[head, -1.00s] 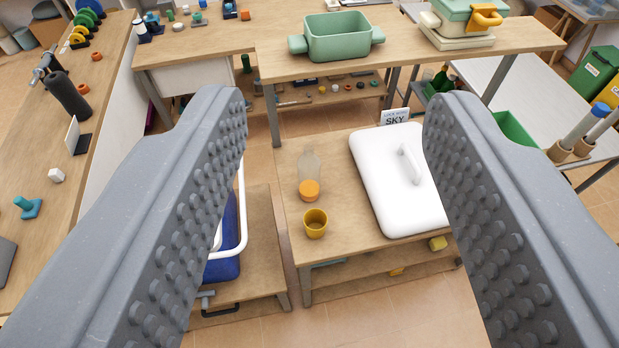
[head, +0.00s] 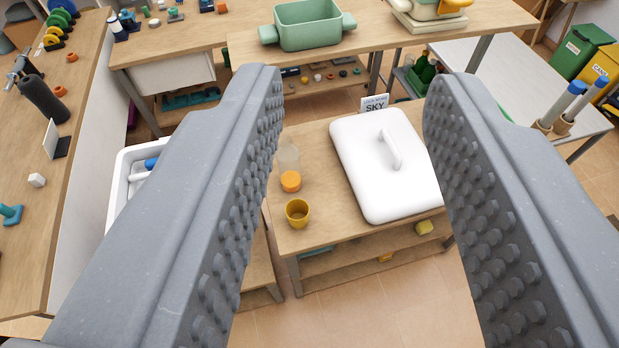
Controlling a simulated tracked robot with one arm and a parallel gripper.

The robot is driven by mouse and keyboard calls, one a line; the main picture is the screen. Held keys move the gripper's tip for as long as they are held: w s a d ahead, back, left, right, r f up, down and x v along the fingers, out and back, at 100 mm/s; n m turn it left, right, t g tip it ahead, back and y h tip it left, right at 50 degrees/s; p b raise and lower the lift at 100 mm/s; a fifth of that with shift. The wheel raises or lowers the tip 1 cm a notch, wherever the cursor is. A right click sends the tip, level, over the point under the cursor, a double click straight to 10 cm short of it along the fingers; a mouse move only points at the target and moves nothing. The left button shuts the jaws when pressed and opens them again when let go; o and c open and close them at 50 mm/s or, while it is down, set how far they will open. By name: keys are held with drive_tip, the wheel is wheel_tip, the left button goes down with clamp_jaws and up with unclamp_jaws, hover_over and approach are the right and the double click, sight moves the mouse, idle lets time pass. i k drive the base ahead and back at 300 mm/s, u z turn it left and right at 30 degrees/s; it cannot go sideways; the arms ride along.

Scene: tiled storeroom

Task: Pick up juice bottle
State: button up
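The juice bottle (head: 290,180) is a clear bottle with orange at the end nearer me. It is on the small wooden table (head: 300,238), close to the table's left edge, and part of its left side is near the left finger in the picture. My gripper (head: 352,95) is open and empty. Its two grey studded fingers are wide apart in the foreground, with the table seen between them. The bottle lies beyond the fingers, left of the middle of the gap, not touched.
A yellow cup (head: 297,212) stands just in front of the bottle. A white lid with a handle (head: 385,180) lies to its right, with a sign (head: 374,103) behind. A green pot (head: 307,27) stands on the bench beyond. A white basin (head: 122,170) is at left.

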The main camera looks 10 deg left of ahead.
sight(288, 156)
drive_tip(key=z, duration=2.75)
drive_tip(key=k, duration=1.2)
drive_tip(key=u, duration=2.25)
drive_tip(key=i, duration=1)
drive_tip(key=u, duration=0.05)
